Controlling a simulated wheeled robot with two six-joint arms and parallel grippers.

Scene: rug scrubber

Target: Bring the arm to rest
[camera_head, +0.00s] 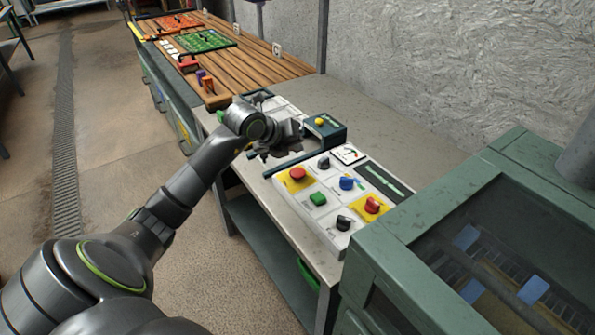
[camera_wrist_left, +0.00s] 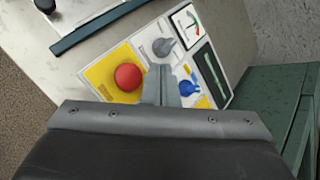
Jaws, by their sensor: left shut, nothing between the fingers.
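My left arm reaches in from the left in the head view, and its gripper (camera_head: 283,146) is over the table (camera_head: 388,110), just beyond the near control panel (camera_head: 330,208). In the left wrist view the fingers (camera_wrist_left: 161,84) are shut and empty, in front of the panel. The red mushroom button (camera_wrist_left: 128,77) on its yellow plate lies left of the fingers there. A grey knob (camera_wrist_left: 163,46) is beyond the fingers, and a blue knob (camera_wrist_left: 189,88) is to their right. I cannot tell whether the fingertips touch the panel. My right gripper is not in view.
A green machine cabinet (camera_head: 470,190) with a dark window stands at the right. A dark box with a yellow button (camera_head: 320,122) sits beside the gripper. A wooden bench (camera_head: 250,62) with colored trays lies behind. The floor (camera_head: 110,130) at left is open.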

